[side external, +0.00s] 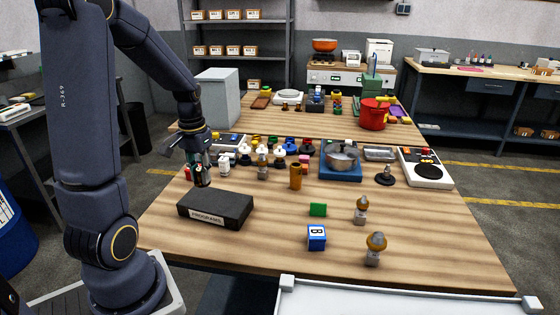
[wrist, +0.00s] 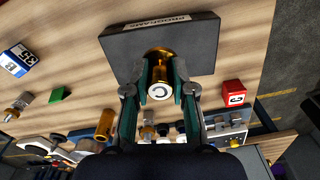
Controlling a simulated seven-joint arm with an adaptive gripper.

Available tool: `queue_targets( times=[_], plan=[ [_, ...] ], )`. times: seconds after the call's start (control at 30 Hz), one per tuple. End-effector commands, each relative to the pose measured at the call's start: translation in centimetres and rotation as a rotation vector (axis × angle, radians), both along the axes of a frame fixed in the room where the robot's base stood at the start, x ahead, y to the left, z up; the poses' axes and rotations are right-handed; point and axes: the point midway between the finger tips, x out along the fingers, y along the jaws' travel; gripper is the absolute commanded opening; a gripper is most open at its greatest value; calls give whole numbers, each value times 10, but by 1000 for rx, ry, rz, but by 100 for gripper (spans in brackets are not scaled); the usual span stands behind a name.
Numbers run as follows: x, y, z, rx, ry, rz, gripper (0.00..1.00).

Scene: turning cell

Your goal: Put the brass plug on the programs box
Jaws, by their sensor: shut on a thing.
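My gripper (wrist: 160,82) is shut on the brass plug (wrist: 158,70), a gold round piece with a pale end marked C facing the wrist camera. The programs box (wrist: 185,45) is a flat black block with a white label; in the wrist view the plug overlaps its near edge. In the side view the programs box (side external: 225,205) lies at the table's front left, label towards the camera. My gripper (side external: 202,181) points down at the box's far left edge. There the plug is mostly hidden by the fingers, and I cannot tell whether it touches the box.
A brass-coloured cylinder (side external: 296,176) stands right of the box. A green block (side external: 318,210), a lettered blue block (side external: 316,237) and two knobbed pieces (side external: 361,209) (side external: 375,248) are farther right. Several small pieces crowd behind the box.

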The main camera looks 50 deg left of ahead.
Motion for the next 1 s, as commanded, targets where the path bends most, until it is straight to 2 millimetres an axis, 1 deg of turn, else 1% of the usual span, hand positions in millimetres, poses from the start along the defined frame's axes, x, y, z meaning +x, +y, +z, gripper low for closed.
queue_targets(
  times=[0.03, 0.1, 0.2, 0.37, 0.4, 0.5, 0.6, 1.0],
  plan=[
    [5, 3, -13, -7, 9, 1, 0],
    [15, 9, -26, -6, 7, 0, 0],
    [24, 15, -37, -5, 4, 0, 0],
    [31, 19, -47, -3, 3, 1, 0],
    [34, 21, -52, -3, 4, 1, 0],
    [33, 20, -68, -5, 5, 1, 0],
    [33, 20, -79, -3, 4, 0, 0],
    [33, 20, -83, -2, 2, 0, 0]
  ],
)
